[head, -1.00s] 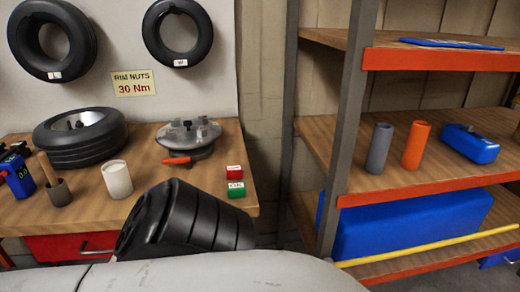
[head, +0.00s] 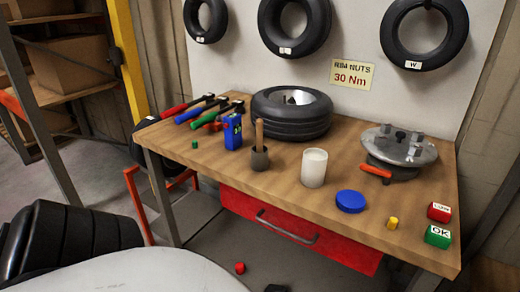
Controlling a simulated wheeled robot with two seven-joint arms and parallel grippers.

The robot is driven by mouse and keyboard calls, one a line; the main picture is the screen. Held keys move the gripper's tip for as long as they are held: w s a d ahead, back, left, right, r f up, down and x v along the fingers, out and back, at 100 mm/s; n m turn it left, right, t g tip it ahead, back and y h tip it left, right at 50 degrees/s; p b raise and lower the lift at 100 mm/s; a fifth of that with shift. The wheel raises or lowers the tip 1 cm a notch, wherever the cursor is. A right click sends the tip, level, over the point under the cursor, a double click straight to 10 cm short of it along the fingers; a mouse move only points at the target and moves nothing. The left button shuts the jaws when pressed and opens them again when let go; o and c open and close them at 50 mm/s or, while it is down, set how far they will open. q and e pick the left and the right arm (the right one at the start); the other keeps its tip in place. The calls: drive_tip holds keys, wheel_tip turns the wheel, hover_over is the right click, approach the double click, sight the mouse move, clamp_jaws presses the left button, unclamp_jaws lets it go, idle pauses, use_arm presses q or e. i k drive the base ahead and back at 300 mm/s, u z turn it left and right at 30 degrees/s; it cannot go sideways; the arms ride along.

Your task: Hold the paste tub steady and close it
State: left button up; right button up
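The paste tub looks to be the white cylinder (head: 314,168) standing upright on the workbench, with no lid on it. A round blue disc (head: 350,201), like a lid, lies flat on the bench in front of it and to the right, apart from the tub. Neither of my grippers shows in the head view. Nothing is seen touching the tub or the disc.
The wooden workbench (head: 300,205) also holds a tyre (head: 291,124), a grey pot (head: 260,159) with a wooden handle, a metal disc fixture (head: 399,147), a yellow piece (head: 393,223), and red (head: 439,212) and green (head: 437,236) blocks. A red drawer (head: 270,225) sits below.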

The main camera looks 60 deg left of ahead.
sight(314, 161)
drive_tip(key=u, duration=1.4)
